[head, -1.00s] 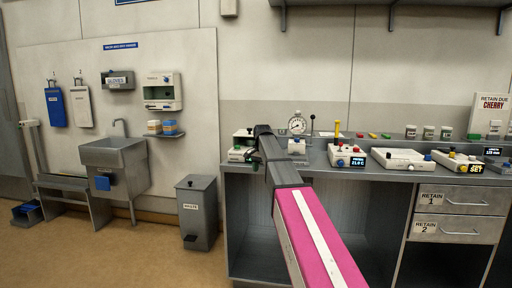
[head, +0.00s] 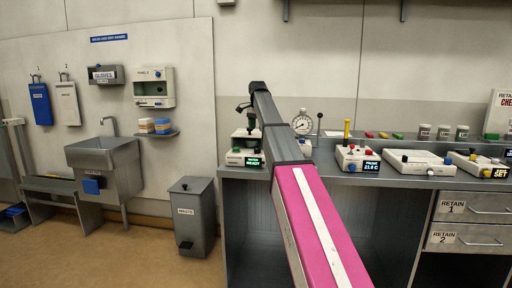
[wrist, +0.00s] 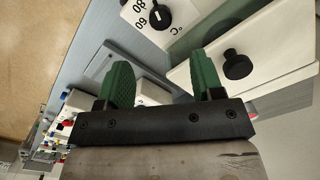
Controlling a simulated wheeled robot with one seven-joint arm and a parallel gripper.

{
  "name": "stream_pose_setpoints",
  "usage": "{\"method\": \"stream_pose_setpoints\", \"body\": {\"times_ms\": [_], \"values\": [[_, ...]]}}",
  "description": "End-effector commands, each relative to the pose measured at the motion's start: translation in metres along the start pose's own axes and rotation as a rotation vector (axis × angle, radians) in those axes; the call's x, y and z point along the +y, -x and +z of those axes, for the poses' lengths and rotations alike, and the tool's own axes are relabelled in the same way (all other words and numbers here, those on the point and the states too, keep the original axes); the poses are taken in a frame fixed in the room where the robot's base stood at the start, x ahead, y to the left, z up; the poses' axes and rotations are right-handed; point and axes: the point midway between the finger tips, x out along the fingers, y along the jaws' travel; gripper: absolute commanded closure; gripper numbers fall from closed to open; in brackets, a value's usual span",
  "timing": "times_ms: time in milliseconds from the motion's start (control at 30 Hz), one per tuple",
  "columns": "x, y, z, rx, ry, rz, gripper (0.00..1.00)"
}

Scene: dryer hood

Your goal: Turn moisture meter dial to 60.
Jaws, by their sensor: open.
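In the wrist view a black dial (wrist: 160,16) sits on a white panel at the top, with "60", "80" and a "C" printed around it. A second black knob (wrist: 237,64) is on a white box to its right. I cannot tell from the print which belongs to the moisture meter. My gripper (wrist: 163,78) is open, its two green fingers apart with nothing between them; both knobs lie beyond the fingertips. In the head view a white device with a green display (head: 245,158) stands at the bench's left end, under my arm's far end.
The grey bench (head: 330,178) also carries a round gauge (head: 302,123), a white box with a blue display (head: 358,158) and a flat white unit (head: 412,163), all right of my arm. A waste bin (head: 193,217) stands on the floor to the left.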

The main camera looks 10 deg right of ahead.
Motion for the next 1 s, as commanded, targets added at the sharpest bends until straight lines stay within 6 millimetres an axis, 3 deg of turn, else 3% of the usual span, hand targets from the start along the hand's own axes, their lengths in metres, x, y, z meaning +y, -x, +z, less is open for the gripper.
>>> {"method": "stream_pose_setpoints", "body": {"times_ms": [167, 500, 700, 1000], "values": [[0.001, -0.014, 0.001, -0.001, -0.001, 0.002, 0.39], [0.001, -0.072, 0.001, -0.001, -0.001, 0.002, 0.39], [0.001, -0.097, 0.001, -0.001, 0.000, 0.001, 0.39], [0.000, -0.108, 0.000, 0.000, 0.000, 0.000, 0.39]]}}
